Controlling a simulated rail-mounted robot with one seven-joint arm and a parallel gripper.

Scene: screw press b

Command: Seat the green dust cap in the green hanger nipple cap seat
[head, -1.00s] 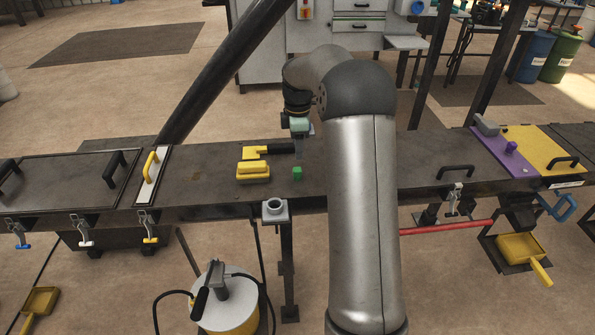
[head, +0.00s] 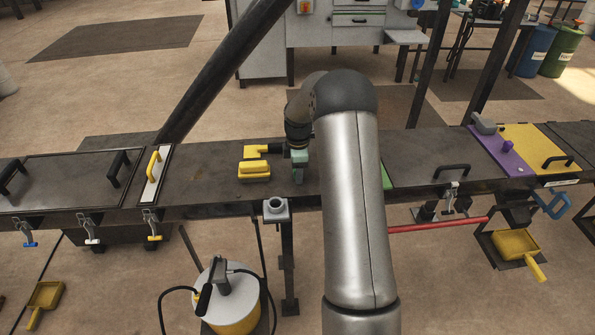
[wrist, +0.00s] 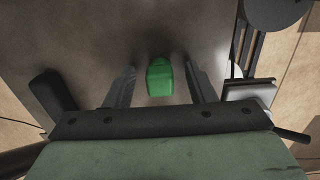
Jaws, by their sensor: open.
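The green dust cap (wrist: 159,77) stands on the dark bench top in the wrist view, between the two fingers of my gripper (wrist: 160,80). My gripper is open, with a gap on each side of the cap. In the head view my gripper (head: 298,180) points down over the bench and hides the cap. A green strip (head: 387,176) shows on the bench just right of my arm; I cannot tell whether it belongs to the green hanger. I cannot make out a green nipple seat.
A yellow block (head: 254,171) and a yellow-and-black tool (head: 262,151) lie close left of my gripper. A grey socket bracket (head: 276,209) sticks out from the bench's front edge. Bare bench top (head: 205,175) lies further left.

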